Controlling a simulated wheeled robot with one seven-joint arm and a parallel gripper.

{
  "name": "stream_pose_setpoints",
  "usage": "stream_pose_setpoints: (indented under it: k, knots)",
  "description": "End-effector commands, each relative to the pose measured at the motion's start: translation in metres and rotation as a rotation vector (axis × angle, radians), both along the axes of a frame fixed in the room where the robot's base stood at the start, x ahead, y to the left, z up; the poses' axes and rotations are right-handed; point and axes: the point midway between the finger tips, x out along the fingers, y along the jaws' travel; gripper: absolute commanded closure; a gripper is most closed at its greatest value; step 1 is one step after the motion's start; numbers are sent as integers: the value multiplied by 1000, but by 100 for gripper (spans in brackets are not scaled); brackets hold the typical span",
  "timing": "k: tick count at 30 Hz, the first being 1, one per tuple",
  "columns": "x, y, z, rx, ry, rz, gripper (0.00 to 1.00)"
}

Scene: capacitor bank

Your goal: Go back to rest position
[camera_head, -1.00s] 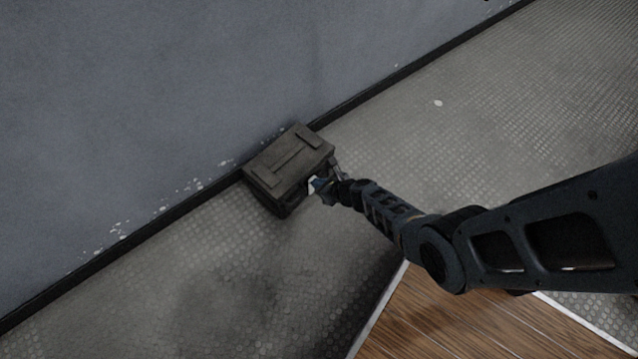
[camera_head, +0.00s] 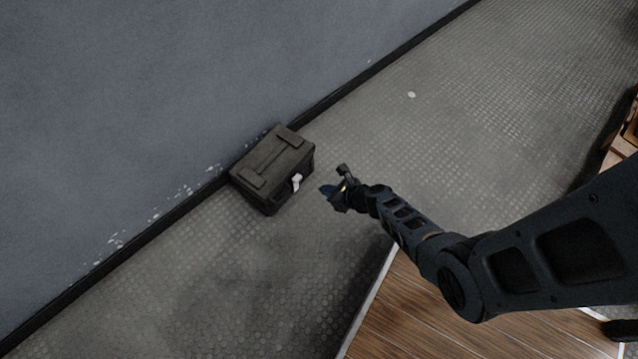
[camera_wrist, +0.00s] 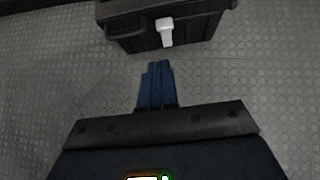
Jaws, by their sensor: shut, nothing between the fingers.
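My gripper (camera_head: 328,191) is at the end of my dark arm, a short way to the right of a dark case (camera_head: 272,165). The case stands on the floor against the wall, with its lid down and a white latch (camera_head: 297,182) on its front. In the wrist view my blue fingertips (camera_wrist: 157,82) are together with nothing between them. The front of the case (camera_wrist: 190,28) and its white latch (camera_wrist: 165,31) are ahead of them, with a gap of bare floor between.
A grey-blue wall (camera_head: 150,80) with a dark skirting runs diagonally behind the case. The textured floor (camera_head: 440,130) around it is clear. A wooden surface (camera_head: 410,320) with a pale edge lies below my arm. A brown wooden object (camera_head: 625,140) shows at the right edge.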

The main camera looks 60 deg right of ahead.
Motion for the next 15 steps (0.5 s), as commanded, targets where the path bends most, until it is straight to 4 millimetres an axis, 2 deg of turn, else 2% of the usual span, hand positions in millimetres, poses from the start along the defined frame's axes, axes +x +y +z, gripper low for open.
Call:
stream_pose_setpoints:
  k: [3, 15]
  knots:
    - [-8, 1, 9, 1, 0, 1, 100]
    - [-15, 5, 10, -20, 8, 19, 100]
